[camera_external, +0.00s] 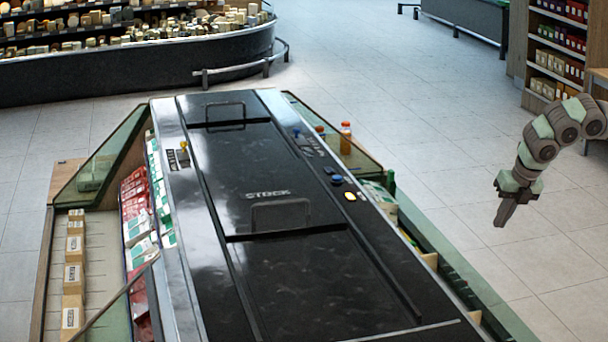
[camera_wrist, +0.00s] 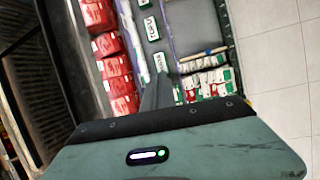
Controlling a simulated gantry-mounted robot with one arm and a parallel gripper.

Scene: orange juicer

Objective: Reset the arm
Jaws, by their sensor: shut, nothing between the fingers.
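My gripper (camera_external: 503,219) hangs at the right of the external view, at the end of my bent arm, pointing down. It is clear of the black counter and appears over the tiled floor. Its fingers are together with nothing between them. In the wrist view my shut fingers (camera_wrist: 160,80) point up the picture from the grey-green gripper body. Beyond them are shelved goods, and they do not appear to touch any of these.
The long black counter (camera_external: 290,225) fills the middle. Red packs (camera_wrist: 115,72) and white-green packs (camera_wrist: 205,84) show in the wrist view. An orange bottle (camera_external: 345,138) stands at the counter's right side. A stocked shelf (camera_external: 556,50) is behind my arm. Open floor (camera_external: 450,140) lies between.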

